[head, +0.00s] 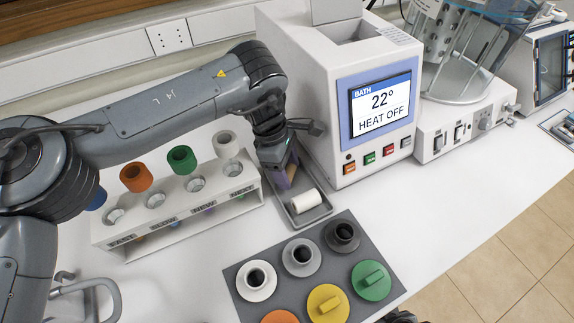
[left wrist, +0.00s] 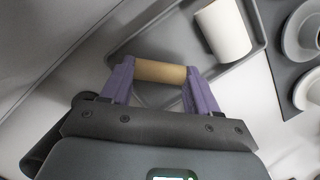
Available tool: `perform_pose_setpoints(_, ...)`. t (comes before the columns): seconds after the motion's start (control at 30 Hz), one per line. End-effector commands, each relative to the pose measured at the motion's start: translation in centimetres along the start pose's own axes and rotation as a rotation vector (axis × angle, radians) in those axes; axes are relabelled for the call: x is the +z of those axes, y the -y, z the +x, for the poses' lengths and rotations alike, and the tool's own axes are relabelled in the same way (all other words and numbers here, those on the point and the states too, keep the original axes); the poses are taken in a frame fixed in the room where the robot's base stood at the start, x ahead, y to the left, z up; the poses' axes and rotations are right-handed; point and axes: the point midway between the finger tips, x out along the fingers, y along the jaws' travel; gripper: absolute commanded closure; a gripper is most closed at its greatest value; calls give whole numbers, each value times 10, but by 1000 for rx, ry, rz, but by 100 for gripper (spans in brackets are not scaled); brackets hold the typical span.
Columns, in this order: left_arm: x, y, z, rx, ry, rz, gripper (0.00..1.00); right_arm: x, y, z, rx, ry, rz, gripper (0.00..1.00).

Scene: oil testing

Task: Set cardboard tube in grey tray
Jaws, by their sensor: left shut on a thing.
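The cardboard tube (left wrist: 160,71) is a short tan cylinder. My left gripper (head: 288,178) is shut on it, with one purple finger at each end, as the left wrist view (left wrist: 159,80) shows. In the head view only a bit of the tube (head: 292,173) shows between the fingers. The grey tray (head: 323,210) is a shallow, narrow tray in front of the bath machine. The tube is over or inside the tray's far end; I cannot tell whether it touches the floor. A white roll (head: 305,200) lies in the tray's near end, also seen in the left wrist view (left wrist: 223,30). My right gripper is not seen.
The white bath machine (head: 328,120) stands close behind the tray, its screen reading 22°, heat off. A white rack (head: 165,228) with coloured rings is to the left. A dark mat (head: 323,262) with cups and coloured lids lies in front. White counter is free at right.

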Motion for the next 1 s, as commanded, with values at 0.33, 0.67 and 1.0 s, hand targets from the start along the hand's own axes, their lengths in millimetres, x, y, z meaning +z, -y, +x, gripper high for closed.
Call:
perform_pose_setpoints(0.33, -1, 0, 2, -1, 0, 0, 29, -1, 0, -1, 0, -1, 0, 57)
perform_pose_setpoints(0.67, 0, 0, -8, 1, 0, 1, 29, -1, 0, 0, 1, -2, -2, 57)
perform_pose_setpoints(1.0, 0, -1, -48, 1, -1, 0, 29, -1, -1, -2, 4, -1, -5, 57)
